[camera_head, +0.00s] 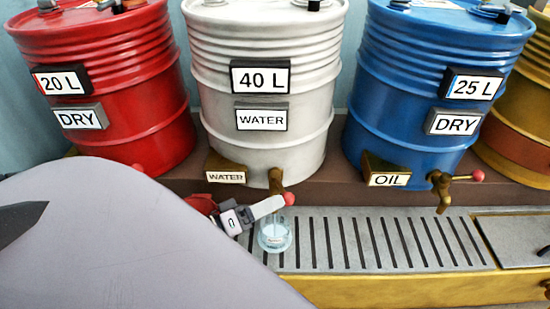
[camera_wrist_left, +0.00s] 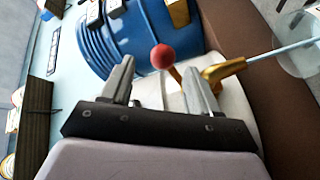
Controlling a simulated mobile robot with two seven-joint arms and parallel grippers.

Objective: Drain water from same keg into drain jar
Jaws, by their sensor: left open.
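The white keg (camera_head: 262,70) carries "40 L" and "WATER" labels. Its brass tap (camera_head: 275,180) has a red-knobbed handle; the knob (camera_head: 289,199) also shows in the left wrist view (camera_wrist_left: 163,56). My left gripper (camera_head: 275,206) is open at the tap handle. In the wrist view its fingers (camera_wrist_left: 158,70) stand on either side of the knob, with a gap. A pale blue stream (camera_wrist_left: 285,48) runs from the tap spout into the clear glass jar (camera_head: 275,238). The jar stands on the grate below the tap and holds some pale liquid. My right gripper does not show.
A red keg (camera_head: 110,105) stands left, a blue keg (camera_head: 415,105) right with its own "OIL" tap (camera_head: 445,185), and a yellow keg at the far right edge. The slotted grate (camera_head: 390,240) is clear right of the jar. My left arm covers the lower left.

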